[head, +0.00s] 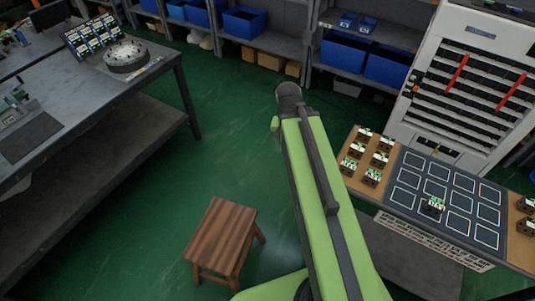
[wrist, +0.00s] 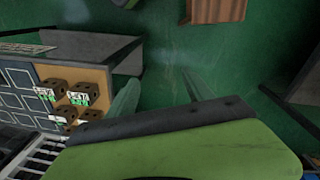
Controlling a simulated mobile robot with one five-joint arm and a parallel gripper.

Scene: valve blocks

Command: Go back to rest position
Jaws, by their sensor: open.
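My green arm stretches up the middle of the head view, over the green floor. Its far end hides most of my gripper there. In the wrist view my gripper (wrist: 161,86) is open, with its two fingers apart and only green floor between them. Several valve blocks (head: 373,177) stand on the left wooden part of the work table (head: 345,195). One valve block (head: 433,206) sits on the dark mat (head: 411,160) with outlined squares. Some valve blocks (wrist: 84,94) also show at left in the wrist view, apart from the gripper.
A wooden stool (head: 222,235) stands on the floor left of my arm. A long grey bench (head: 100,105) with a round fixture (head: 126,56) is at left. Shelves with blue bins (head: 244,22) line the back. A white rack (head: 478,75) stands behind the work table.

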